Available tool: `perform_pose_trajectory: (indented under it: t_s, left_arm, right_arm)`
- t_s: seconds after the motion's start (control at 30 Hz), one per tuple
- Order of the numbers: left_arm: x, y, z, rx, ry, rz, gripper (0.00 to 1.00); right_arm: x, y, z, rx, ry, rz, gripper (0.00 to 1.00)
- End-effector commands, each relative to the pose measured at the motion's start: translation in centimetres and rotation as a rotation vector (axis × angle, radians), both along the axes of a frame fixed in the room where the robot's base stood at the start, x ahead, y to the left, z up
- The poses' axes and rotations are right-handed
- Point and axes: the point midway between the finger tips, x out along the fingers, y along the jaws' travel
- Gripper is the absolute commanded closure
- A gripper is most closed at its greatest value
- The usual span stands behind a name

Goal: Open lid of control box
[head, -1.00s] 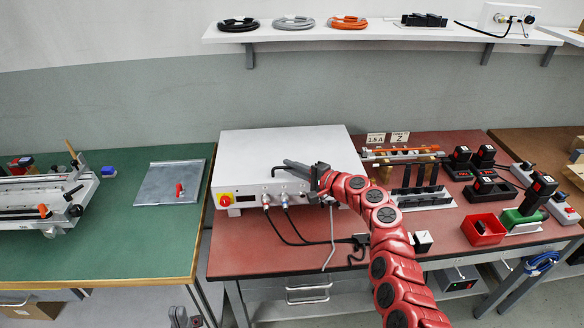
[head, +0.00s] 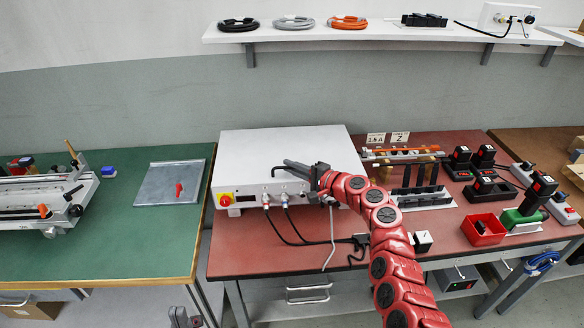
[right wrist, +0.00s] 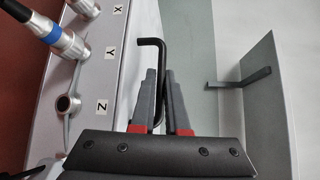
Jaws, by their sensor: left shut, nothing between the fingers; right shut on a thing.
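The control box (head: 285,165) is a white, flat box on the red bench, with its top in place and no gap visible. Its front has a red knob on yellow (head: 225,200) and sockets with two cables plugged in; in the right wrist view the front (right wrist: 95,75) shows X, Y and Z labels. My right gripper (head: 300,168) is in front of the box's front edge, shut on a black hex key (head: 280,170). The key's bent end also shows beyond the fingertips in the right wrist view (right wrist: 152,42).
A grey plate with a red piece (head: 170,183) lies on the green bench at left. Right of the box stand a tool rack (head: 422,197), a red bin (head: 483,230) and black battery chargers. Cables hang in front of the box. A shelf (head: 370,32) runs above.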

Motion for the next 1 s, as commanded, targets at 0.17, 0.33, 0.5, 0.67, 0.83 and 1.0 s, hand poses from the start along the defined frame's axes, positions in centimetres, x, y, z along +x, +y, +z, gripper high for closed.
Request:
perform_pose_trajectory:
  t_s: [0.17, 0.33, 0.5, 0.67, 0.83, 1.0]
  left_arm:
    - [0.0, 0.0, 0.2, 0.000, 0.000, 0.000, 1.00]
    - [0.0, 0.0, 1.2, 0.000, 0.000, 0.000, 1.00]
    - [0.0, 0.0, 3.1, 0.000, 0.000, 0.000, 1.00]
    - [0.0, 0.0, 6.0, 0.000, 0.000, 0.000, 1.00]
    - [0.0, 0.0, 7.6, 0.000, 0.000, 0.000, 1.00]
    - [0.0, 0.0, 6.7, 0.000, 0.000, 0.000, 1.00]
  right_arm:
    - [0.0, 0.0, 0.0, -0.002, 0.006, 0.001, 1.00]
    - [0.1, 0.0, 0.9, 0.000, 0.028, 0.001, 1.00]
    - [0.3, 0.0, 2.6, -0.002, 0.064, 0.001, 1.00]
    - [0.8, 0.1, 5.1, -0.005, 0.144, 0.004, 1.00]
    - [1.9, 0.0, 7.8, -0.010, 0.252, 0.001, 1.00]
    - [3.3, 0.1, 10.0, -0.005, 0.243, 0.002, 1.00]
